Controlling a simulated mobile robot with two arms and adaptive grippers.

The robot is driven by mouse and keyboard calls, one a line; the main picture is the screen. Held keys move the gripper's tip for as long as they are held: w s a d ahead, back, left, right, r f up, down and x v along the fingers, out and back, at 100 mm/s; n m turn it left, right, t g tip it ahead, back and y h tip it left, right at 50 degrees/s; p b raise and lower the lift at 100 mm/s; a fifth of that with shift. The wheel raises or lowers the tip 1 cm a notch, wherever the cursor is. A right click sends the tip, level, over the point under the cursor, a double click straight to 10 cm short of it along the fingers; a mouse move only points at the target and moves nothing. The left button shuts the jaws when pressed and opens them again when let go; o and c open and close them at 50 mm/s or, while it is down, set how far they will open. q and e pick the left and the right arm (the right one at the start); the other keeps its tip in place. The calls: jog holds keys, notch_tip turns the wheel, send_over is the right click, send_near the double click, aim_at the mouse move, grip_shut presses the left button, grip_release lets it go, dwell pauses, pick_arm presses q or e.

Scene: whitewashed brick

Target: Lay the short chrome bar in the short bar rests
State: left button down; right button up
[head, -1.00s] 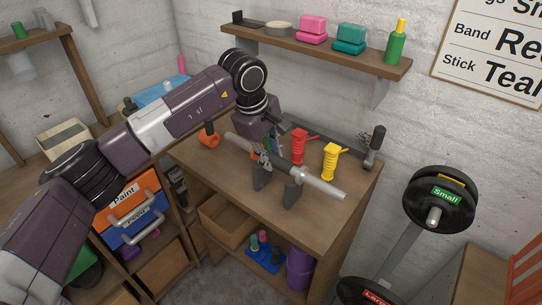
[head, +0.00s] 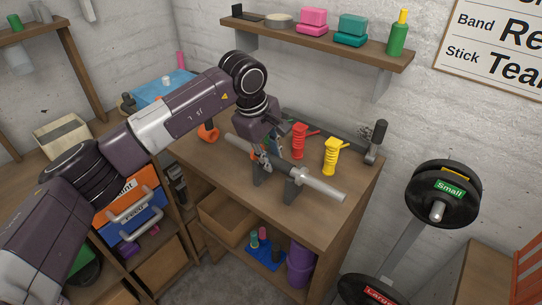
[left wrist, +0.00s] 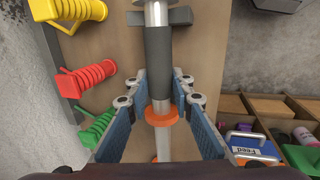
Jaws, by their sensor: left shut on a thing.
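The short chrome bar (head: 318,186) runs slantwise over the workbench, at the tops of two dark grey rests (head: 291,190). I cannot tell whether it touches the bottoms of their notches. My left gripper (head: 263,157) is shut on the bar near its left part. In the left wrist view the bar (left wrist: 157,12) runs between the blue-padded fingers (left wrist: 160,95), with a dark grip sleeve and an orange collar. One grey rest (left wrist: 181,16) shows at the top there. The far rest is partly hidden by the gripper in the head view. My right gripper is not in view.
Red (head: 299,142) and yellow (head: 332,156) coils stand behind the bar on the workbench (head: 325,225). An orange coil (head: 209,132) is at left, a black-headed upright tool (head: 376,143) at the back right corner. A weight stand (head: 442,192) is at right; a shelf (head: 370,52) hangs above.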

pick_arm(q)
jog(key=shift+f, duration=0.15)
jog(key=c, duration=1.7)
grip_release()
jog(key=shift+o, duration=0.5)
jog(key=v, duration=1.2)
jog(key=shift+d, duration=0.1)
